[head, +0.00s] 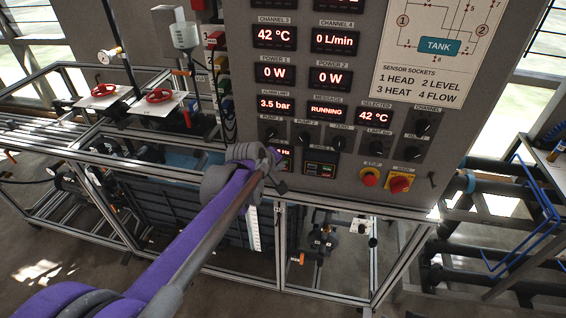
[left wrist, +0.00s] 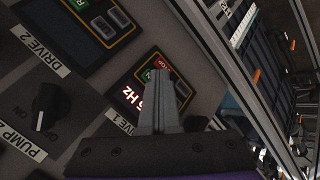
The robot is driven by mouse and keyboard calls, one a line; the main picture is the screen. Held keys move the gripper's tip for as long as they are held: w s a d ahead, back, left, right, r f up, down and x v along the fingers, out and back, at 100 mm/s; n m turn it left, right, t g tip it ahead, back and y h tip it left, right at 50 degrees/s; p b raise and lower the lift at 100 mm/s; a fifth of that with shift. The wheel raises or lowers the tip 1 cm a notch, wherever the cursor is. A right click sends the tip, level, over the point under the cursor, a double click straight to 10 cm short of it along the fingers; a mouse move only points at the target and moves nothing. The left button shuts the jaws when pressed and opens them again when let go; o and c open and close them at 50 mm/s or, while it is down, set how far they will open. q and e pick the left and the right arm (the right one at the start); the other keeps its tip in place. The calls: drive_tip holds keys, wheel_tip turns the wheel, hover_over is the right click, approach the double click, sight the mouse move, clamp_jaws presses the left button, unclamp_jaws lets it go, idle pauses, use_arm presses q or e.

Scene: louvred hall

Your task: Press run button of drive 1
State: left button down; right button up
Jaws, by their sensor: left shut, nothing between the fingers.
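The drive 1 unit (left wrist: 128,98) is a black panel with an orange outline, a red display ending in Hz and small buttons. Its green run button (left wrist: 147,74) shows at the fingertips in the left wrist view. My left gripper (left wrist: 157,78) is shut and empty, and its fingers hide part of the unit. I cannot tell whether the tips touch the button. In the head view, the left gripper (head: 276,168) is at the panel's lower left and covers much of drive 1 (head: 285,154).
The drive 2 unit (left wrist: 92,22) sits beside drive 1. The grey control panel (head: 345,190) carries knobs, red displays, a stop button (head: 370,177) and a red-yellow main switch (head: 399,183). The PUMP 2 knob (left wrist: 47,105) stands out nearby. A metal frame (head: 278,250) runs below.

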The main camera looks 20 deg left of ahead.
use_arm(q)
drive_tip(key=shift+s, duration=0.75)
drive_tip(key=shift+s+d, duration=0.1)
drive_tip(key=shift+s, duration=2.4)
